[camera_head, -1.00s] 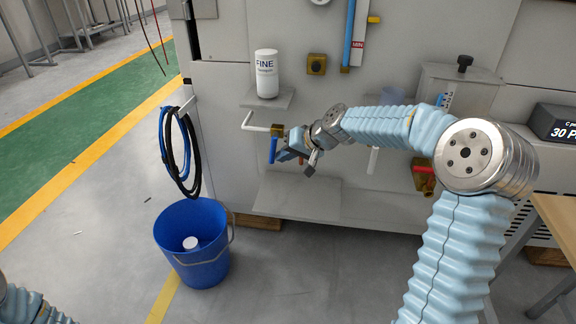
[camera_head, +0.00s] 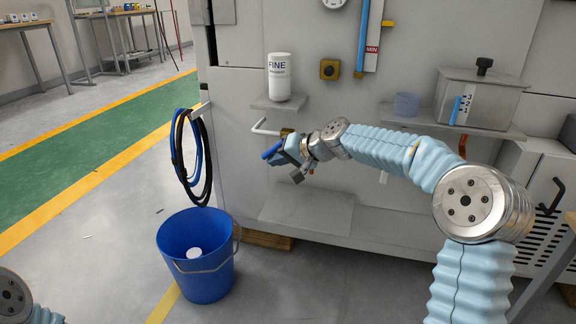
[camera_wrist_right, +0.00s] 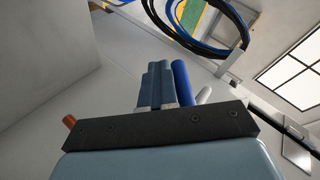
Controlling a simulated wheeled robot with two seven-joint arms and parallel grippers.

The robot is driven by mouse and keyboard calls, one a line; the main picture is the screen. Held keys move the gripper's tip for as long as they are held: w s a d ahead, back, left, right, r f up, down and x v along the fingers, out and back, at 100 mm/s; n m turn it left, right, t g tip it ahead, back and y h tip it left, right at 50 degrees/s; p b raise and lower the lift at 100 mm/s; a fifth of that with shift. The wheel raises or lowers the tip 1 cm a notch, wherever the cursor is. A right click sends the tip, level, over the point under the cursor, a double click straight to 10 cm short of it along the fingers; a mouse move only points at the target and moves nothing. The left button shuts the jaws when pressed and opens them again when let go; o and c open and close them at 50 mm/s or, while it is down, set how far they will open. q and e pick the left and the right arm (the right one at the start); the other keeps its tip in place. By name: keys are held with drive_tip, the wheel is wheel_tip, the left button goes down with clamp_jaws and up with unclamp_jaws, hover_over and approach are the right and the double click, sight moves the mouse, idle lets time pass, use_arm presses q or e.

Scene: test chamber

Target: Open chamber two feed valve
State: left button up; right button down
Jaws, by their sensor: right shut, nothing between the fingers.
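A valve with a blue lever handle (camera_head: 271,150) sits on the front of the grey cabinet, at the end of a white pipe (camera_head: 262,128). The lever is tilted, its free end low and to the left. My right gripper (camera_head: 279,160) is shut and empty, right beside the lever. In the right wrist view the shut fingers (camera_wrist_right: 156,86) lie alongside the blue lever (camera_wrist_right: 181,82); I cannot tell whether they touch it. The valve body is partly hidden by my gripper. My left gripper is out of view. No chamber label is readable.
A white bottle (camera_head: 279,78) stands on a small shelf above the valve. A blue bucket (camera_head: 198,265) stands on the floor below left, under hanging hoses (camera_head: 190,158). A shelf with a lidded tank (camera_head: 483,98) is at right. A low ledge (camera_head: 308,208) juts out below.

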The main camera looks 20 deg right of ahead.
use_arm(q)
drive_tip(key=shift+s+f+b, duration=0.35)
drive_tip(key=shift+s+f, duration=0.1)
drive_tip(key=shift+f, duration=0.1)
use_arm(e)
drive_tip(key=shift+w+a+r+t+y, duration=0.15)
drive_tip(key=shift+a+t+y, duration=0.15)
drive_tip(key=shift+t+y, duration=0.3)
idle(0.5)
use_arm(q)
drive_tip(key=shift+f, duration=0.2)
use_arm(e)
drive_tip(key=v, duration=1.3)
drive_tip(key=shift+s+d+r, duration=0.2)
drive_tip(key=shift+s, duration=0.1)
drive_tip(key=shift+f, duration=0.1)
